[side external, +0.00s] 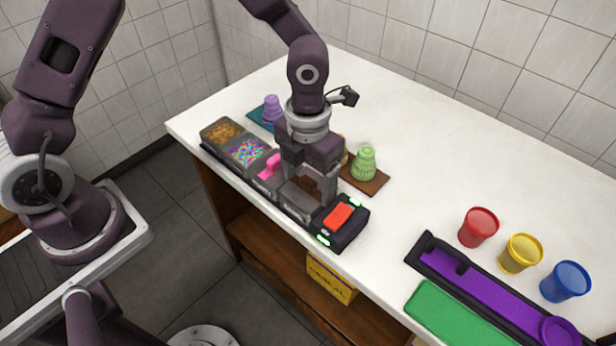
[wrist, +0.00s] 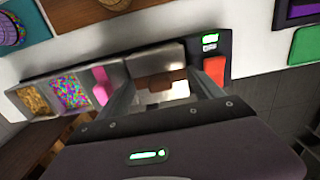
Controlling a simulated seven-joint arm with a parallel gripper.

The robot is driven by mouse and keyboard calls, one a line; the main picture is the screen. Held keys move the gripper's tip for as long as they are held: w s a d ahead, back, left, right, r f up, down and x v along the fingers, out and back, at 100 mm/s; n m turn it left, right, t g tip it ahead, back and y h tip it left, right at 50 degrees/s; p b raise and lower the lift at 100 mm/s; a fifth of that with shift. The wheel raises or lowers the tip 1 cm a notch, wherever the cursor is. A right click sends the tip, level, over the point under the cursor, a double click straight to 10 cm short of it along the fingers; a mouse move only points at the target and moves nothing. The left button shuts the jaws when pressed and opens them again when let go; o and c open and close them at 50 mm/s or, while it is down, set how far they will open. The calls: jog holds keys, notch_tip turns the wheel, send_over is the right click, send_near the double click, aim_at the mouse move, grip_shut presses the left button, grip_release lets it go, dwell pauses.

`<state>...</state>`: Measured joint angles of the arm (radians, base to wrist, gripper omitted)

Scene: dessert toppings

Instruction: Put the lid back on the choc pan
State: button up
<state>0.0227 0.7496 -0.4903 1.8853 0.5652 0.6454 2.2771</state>
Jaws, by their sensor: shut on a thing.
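My gripper (wrist: 162,80) is shut on the brown handle (wrist: 158,82) of the grey metal choc lid (wrist: 153,56). The handle spans the gap between the fingertips. In the side view, my gripper (side external: 312,190) points down over the choc pan's place in the row, between the pink-handled lid (side external: 270,168) and the red block (side external: 338,216). The lid appears low over the pan, but I cannot tell whether it sits fully down. The choc pan's inside is hidden by the lid and fingers.
Open pans hold golden topping (side external: 222,131) and colourful sprinkles (side external: 248,152). A green dessert (side external: 365,163) and a purple one (side external: 272,108) stand behind the row. Red (side external: 478,227), yellow (side external: 520,253) and blue (side external: 565,281) cups stand right, near a purple tray (side external: 480,283).

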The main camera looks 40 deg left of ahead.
jog(key=shift+s+f, duration=0.15)
jog(key=shift+f, duration=0.2)
dwell(0.6)
jog(key=o, duration=1.4)
jog(key=shift+a, duration=0.15)
jog(key=shift+c, duration=0.5)
jog(key=shift+o, duration=0.7)
jog(key=shift+r, duration=3.65)
grip_shut()
